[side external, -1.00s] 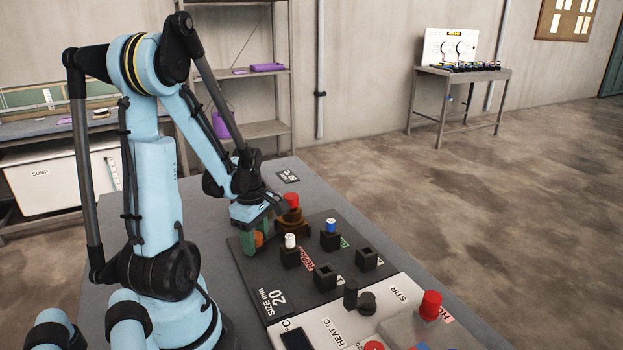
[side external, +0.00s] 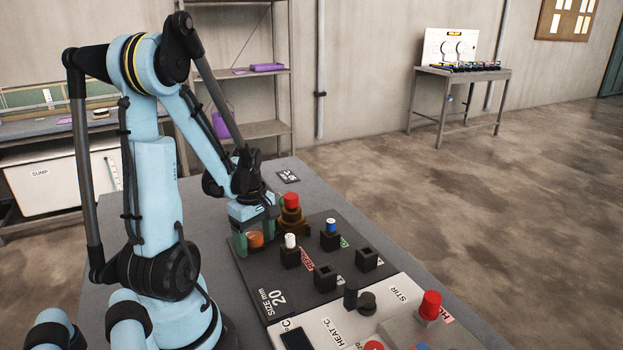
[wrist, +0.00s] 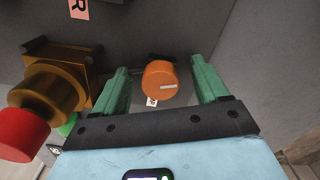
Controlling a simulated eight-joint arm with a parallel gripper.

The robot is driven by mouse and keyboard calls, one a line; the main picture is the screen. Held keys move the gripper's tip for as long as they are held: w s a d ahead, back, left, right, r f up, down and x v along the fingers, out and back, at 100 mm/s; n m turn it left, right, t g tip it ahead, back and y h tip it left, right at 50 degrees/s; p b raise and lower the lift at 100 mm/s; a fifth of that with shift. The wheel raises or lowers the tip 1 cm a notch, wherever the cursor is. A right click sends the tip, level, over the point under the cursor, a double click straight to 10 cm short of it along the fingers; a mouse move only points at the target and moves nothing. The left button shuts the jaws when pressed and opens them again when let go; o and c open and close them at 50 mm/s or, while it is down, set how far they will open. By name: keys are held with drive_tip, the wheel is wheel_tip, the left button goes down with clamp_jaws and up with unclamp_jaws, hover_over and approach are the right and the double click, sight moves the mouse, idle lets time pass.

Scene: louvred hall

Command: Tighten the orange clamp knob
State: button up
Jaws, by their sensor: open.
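The orange clamp knob (wrist: 160,80) shows in the wrist view as a round knob with a white mark on its face. It also shows low by the hand in the side view (side external: 256,239). My gripper (wrist: 159,66) is open, with one green finger on each side of the knob. Gaps show between the knob and both fingers, so I see no contact. In the side view my gripper (side external: 253,240) points down at the board's far left corner, and a finger partly covers the area around the knob.
A brass-brown fitting with a red cap (wrist: 50,90) stands close beside my gripper; it also shows in the side view (side external: 291,213). The dark board (side external: 250,275) carries several black sockets, two holding vials (side external: 290,241). A white heater-stirrer unit (side external: 400,295) lies nearer the camera.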

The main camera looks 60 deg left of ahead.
sight(255, 235)
drive_tip(key=shift+r, duration=3.5)
drive_tip(key=shift+r, duration=0.1)
